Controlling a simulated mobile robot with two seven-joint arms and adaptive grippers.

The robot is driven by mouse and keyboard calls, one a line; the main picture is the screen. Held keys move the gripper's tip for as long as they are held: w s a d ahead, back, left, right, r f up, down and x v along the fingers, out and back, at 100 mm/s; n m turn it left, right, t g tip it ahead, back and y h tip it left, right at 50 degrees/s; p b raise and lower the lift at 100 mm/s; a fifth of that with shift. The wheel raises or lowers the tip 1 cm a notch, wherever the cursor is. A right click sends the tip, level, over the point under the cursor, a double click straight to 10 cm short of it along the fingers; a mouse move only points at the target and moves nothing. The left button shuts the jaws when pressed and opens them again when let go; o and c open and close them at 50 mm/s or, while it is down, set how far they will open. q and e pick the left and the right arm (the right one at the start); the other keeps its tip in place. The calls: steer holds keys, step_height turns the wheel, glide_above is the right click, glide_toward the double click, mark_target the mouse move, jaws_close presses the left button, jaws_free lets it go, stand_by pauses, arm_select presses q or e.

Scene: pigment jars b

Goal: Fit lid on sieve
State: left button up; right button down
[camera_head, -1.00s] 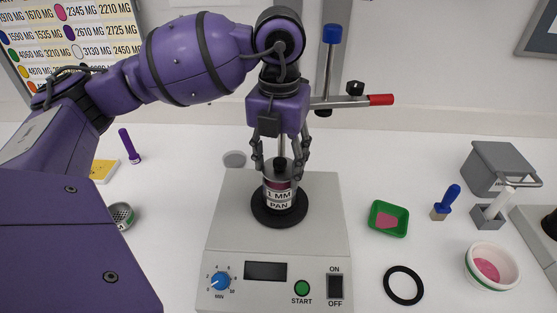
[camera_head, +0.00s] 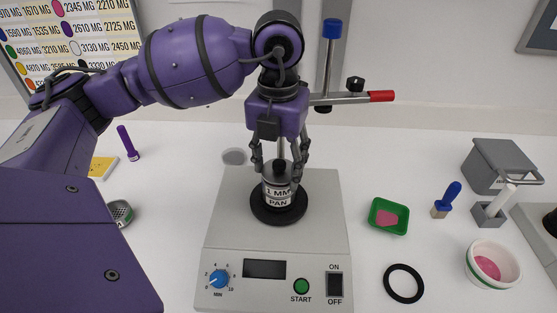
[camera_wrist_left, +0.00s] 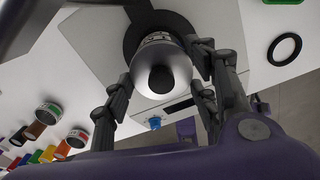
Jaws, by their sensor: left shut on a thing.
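The sieve stack stands upright on the black round plate of the shaker, with labels reading 1 MM on the sieve (camera_head: 278,191) and PAN on the pan (camera_head: 278,202). The silver lid (camera_head: 281,177) with a black knob sits at the top of the stack. My left gripper (camera_head: 280,170) points down and is shut on the lid, a finger on either side. In the left wrist view the lid (camera_wrist_left: 165,65) appears from above and hides most of the sieve. Whether it is fully seated I cannot tell. My right gripper is not in view.
The shaker (camera_head: 225,235) has a dial and buttons in front. A clamp bar (camera_head: 350,98) with a red end is behind my gripper. A green tray (camera_head: 388,216), black ring (camera_head: 404,283), brush (camera_head: 446,201) and white bowl (camera_head: 492,266) are at right. Several jars show in the left wrist view.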

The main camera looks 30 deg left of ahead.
mark_target(278, 164)
arm_select(q)
steer(key=shift+f, duration=0.4)
steer(key=o, duration=1.2)
steer(key=shift+r, duration=0.1)
step_height(278, 164, up, 12)
steer(key=shift+f, duration=0.1)
